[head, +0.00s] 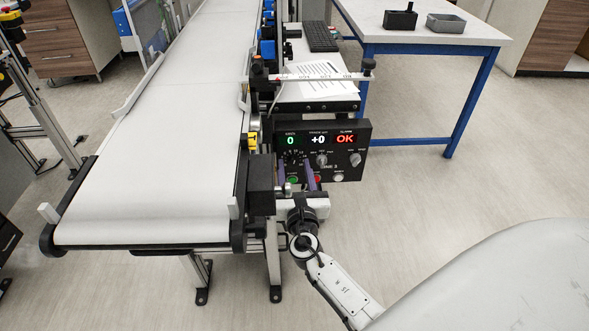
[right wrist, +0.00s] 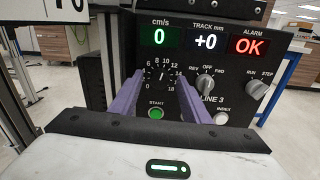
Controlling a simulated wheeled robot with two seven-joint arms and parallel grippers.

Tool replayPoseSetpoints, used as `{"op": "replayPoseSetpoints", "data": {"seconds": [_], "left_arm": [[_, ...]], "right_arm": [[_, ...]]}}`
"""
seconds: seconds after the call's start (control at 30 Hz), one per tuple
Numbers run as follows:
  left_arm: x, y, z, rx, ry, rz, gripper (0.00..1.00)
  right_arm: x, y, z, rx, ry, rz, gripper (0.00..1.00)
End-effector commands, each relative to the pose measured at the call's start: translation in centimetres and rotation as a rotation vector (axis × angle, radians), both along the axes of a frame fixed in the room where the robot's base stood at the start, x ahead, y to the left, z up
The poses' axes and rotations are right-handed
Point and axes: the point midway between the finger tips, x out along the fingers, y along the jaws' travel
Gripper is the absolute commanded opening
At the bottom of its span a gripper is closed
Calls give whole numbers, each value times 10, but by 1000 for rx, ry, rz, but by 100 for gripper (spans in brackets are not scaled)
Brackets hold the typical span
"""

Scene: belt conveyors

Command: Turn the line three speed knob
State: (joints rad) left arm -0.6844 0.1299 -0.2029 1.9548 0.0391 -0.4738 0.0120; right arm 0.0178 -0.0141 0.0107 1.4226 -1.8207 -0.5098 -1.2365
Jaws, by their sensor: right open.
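The black line three control panel (head: 346,170) is mounted at the right side of the belt's near end. Its speed knob (right wrist: 161,75), with a numbered dial from 0 to 18, faces me in the right wrist view under a green "0" cm/s display (right wrist: 160,37). My right gripper (head: 300,172) is open in front of the panel. Its purple fingers (right wrist: 158,88) stand apart, one on each side of the knob in the picture. I cannot tell how deep they reach around it. My left gripper is not in view.
The green START button (right wrist: 156,113) is just below the dial. The REV/OFF/FWD knob (right wrist: 205,84) is close to the right finger, and the RUN/STEP knob (right wrist: 257,90) is further right. The white belt (head: 160,180) lies left; a blue-legged table (head: 432,30) stands behind.

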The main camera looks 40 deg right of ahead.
Motion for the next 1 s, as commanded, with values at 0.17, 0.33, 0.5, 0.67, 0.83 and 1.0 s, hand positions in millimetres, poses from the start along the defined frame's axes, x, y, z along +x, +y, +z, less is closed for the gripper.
{"op": "replayPoseSetpoints", "data": {"seconds": [0.17,0.33,0.5,0.67,0.83,1.0], "left_arm": [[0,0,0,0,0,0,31],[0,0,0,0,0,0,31],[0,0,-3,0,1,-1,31],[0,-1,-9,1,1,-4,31],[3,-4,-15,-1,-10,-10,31],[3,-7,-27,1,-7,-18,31]], "right_arm": [[0,0,0,0,0,0,17],[0,0,0,1,0,0,2],[0,0,-1,17,-11,0,2],[0,0,-2,66,-42,1,2],[0,0,-4,165,-103,1,2],[0,0,-5,294,-185,0,2]]}}
